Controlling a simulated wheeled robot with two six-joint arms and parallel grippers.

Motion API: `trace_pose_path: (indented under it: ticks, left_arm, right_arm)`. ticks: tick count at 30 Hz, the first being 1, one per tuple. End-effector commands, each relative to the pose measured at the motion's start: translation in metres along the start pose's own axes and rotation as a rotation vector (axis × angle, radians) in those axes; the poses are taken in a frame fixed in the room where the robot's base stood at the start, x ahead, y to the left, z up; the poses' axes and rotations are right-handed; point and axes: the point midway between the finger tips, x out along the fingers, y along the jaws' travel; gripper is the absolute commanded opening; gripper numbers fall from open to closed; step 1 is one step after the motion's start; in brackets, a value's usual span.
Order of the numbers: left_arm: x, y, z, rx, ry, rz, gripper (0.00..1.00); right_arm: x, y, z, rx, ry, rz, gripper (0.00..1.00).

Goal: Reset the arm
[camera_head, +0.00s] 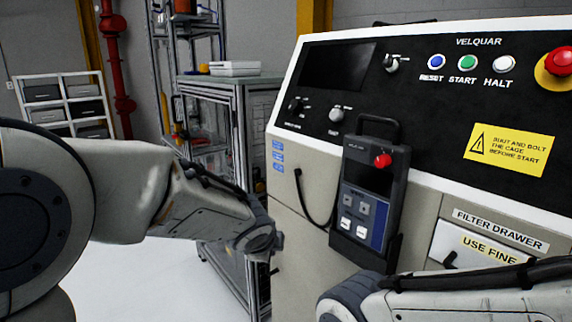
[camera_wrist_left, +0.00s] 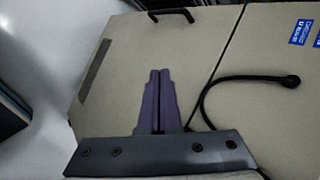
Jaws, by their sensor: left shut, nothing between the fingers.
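A blue RESET button (camera_head: 436,62) sits on the black top panel of the VELQUAR console (camera_head: 329,264), left of a green START button (camera_head: 468,62) and a white HALT button (camera_head: 502,64). A dark teach pendant (camera_head: 371,190) with a red knob hangs on the console front. My left gripper (camera_wrist_left: 159,76) is shut and empty, in front of the beige console front in the left wrist view. Its fingers are hidden in the head view, where my left arm ends left of the pendant. My right arm enters at the lower right; its gripper is out of view.
A red emergency stop (camera_head: 560,61) is at the panel's right end. A black cable (camera_head: 302,197) loops beside the pendant and shows in the left wrist view (camera_wrist_left: 205,105), near a black handle (camera_wrist_left: 170,14). A filter drawer (camera_head: 470,246) is at right. A glass cage (camera_head: 215,140) stands behind.

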Motion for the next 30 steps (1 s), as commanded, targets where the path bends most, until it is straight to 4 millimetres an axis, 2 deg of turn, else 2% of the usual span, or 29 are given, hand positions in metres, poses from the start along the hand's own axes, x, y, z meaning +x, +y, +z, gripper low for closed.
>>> trace_pose_path:
  ticks: [1, 3, 6, 12, 16, 17, 18, 23, 30]
  left_arm:
    - [-0.023, 0.034, -0.008, -0.165, -0.016, 0.075, 0.0]
    - [-0.047, 0.079, -0.013, -0.375, -0.052, 0.185, 0.0]
    - [-0.077, 0.134, -0.019, -0.604, -0.109, 0.323, 0.0]
    - [-0.129, 0.218, -0.03, -0.907, -0.226, 0.547, 0.0]
    - [-0.161, 0.263, -0.035, -1.054, -0.31, 0.679, 0.0]
    - [-0.171, 0.264, -0.036, -1.073, -0.324, 0.698, 0.0]
    - [-0.181, 0.249, -0.036, -1.07, -0.321, 0.69, 0.0]
    - [-0.206, 0.225, -0.036, -1.067, -0.32, 0.687, 0.0]
    - [-0.257, 0.179, -0.036, -1.065, -0.318, 0.685, 0.0]
  right_arm:
    - [0.0, 0.0, 0.0, 0.0, 0.0, 0.0, 0.0]
    - [0.0, 0.0, 0.0, 0.0, 0.0, 0.0, 0.0]
    - [0.0, 0.0, 0.0, 0.0, 0.0, 0.0, 0.0]
    - [0.0, 0.0, 0.0, 0.0, 0.0, 0.0, 0.0]
    - [0.0, 0.0, 0.0, 0.0, 0.0, 0.0, 0.0]
    - [-0.007, -0.001, 0.0, 0.0, -0.001, 0.0, 0.0]
    - [-0.024, -0.002, -0.001, 0.0, -0.001, 0.0, 0.0]
    - [-0.059, -0.004, -0.003, 0.0, 0.001, 0.0, 0.0]
    - [-0.127, -0.009, -0.007, 0.0, 0.0, 0.0, 0.0]
